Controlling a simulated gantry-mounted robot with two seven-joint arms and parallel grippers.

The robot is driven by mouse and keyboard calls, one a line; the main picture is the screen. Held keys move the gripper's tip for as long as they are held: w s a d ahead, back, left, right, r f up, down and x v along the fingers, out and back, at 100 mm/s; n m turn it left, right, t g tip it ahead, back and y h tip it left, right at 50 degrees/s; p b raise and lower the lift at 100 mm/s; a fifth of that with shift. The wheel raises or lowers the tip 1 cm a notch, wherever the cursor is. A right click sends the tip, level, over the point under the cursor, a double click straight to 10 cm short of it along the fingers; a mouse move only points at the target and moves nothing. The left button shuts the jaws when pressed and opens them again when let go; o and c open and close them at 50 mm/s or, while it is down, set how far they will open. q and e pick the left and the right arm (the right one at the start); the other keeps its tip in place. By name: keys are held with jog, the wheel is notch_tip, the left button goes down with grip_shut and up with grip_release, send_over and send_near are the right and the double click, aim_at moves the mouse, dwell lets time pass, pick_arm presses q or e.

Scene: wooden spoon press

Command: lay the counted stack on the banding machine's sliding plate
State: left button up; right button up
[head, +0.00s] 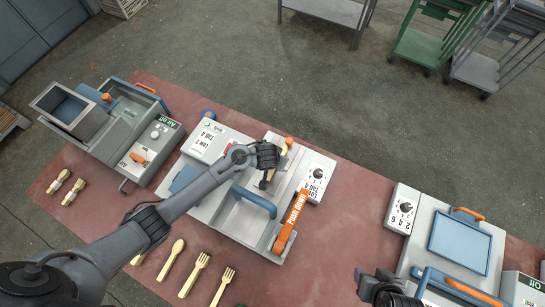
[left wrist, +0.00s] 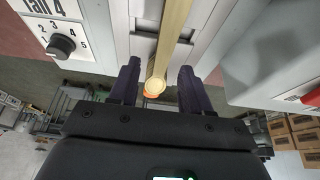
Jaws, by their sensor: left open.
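A pale wooden piece (left wrist: 168,45), apparently the stack, runs lengthwise along a channel in the grey middle machine (head: 205,215). In the left wrist view its rounded end lies between the two dark fingers of my left gripper (left wrist: 154,92), with gaps visible on both sides. My left gripper is open around this end. In the head view my left gripper (head: 268,158) is over the middle machine and partly hides the wood (head: 271,174). My right gripper (head: 378,285) is at the bottom edge, its jaws unclear. I cannot tell which part is the sliding plate.
An orange "Push down" lever (head: 290,222) and a blue handle (head: 254,200) stand close to my left arm. Loose wooden utensils (head: 195,272) lie at the table's front. Banded bundles (head: 74,192) lie at left. Other machines stand left (head: 147,125) and right (head: 425,237).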

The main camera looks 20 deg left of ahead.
pick_arm(q)
jog(key=p+v, duration=0.3)
jog(key=v, duration=0.7)
jog(key=s+a+r, duration=0.3)
jog(key=s, duration=0.7)
jog(key=s+a+r+m+g, duration=0.1)
jog(key=s+a+r, duration=0.2)
jog(key=s, duration=0.8)
jog(key=shift+s+r, duration=0.15)
